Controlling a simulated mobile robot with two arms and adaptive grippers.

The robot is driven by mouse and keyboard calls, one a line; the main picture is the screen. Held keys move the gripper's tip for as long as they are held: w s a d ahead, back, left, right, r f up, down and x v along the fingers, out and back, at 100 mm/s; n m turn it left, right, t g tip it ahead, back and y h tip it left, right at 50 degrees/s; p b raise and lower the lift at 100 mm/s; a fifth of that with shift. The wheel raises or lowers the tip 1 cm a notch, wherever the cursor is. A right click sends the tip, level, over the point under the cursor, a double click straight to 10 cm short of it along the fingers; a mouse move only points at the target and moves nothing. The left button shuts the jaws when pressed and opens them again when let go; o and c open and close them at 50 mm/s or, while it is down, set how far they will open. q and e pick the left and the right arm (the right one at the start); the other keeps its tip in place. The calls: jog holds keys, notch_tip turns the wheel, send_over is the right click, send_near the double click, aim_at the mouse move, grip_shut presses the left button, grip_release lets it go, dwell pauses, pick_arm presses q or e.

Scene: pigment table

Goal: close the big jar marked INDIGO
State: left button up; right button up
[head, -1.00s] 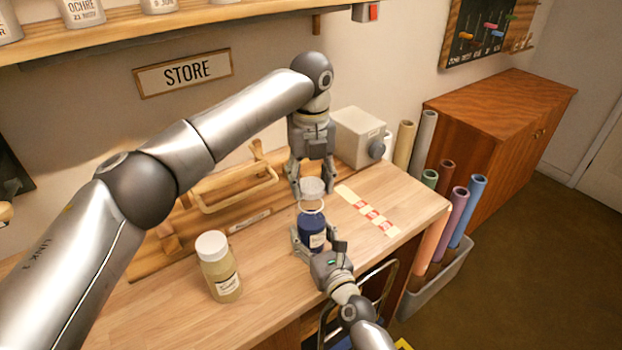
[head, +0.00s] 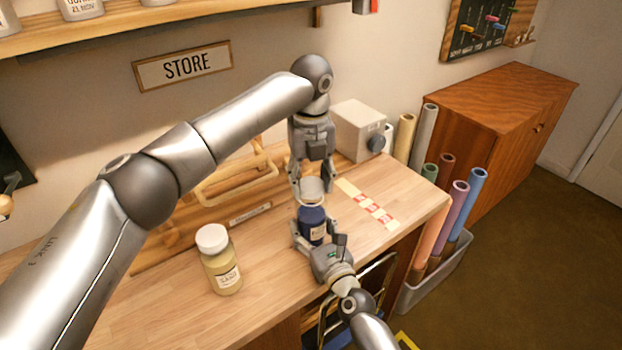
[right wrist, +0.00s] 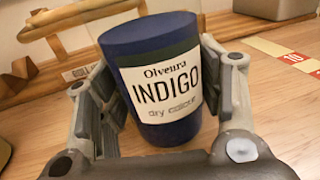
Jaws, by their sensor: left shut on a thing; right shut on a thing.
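The big blue jar (head: 312,224) stands upright near the table's front edge. In the right wrist view its label reads INDIGO (right wrist: 165,95). My right gripper (head: 319,238) is shut around the jar's body, with one finger on each side. My left gripper (head: 311,186) points down from above and is shut on a white lid (head: 312,192). The lid is over the jar's mouth, roughly in line with it. I cannot tell whether lid and rim touch. The right wrist view shows the jar's flat dark blue top (right wrist: 148,35) with no lid visible on it.
A pale yellow jar (head: 222,265) with a white lid stands to the left. A wooden rack (head: 235,186) lies behind. A strip of red and white labels (head: 368,204) and a grey box with a knob (head: 356,130) are to the right. Bare tabletop shows at front left.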

pick_arm(q)
jog(key=shift+f, duration=0.5)
pick_arm(e)
grip_shut()
pick_arm(q)
jog(key=m, duration=0.9)
jog(key=shift+m, duration=0.3)
jog(key=o, duration=0.8)
jog(key=shift+c, duration=0.2)
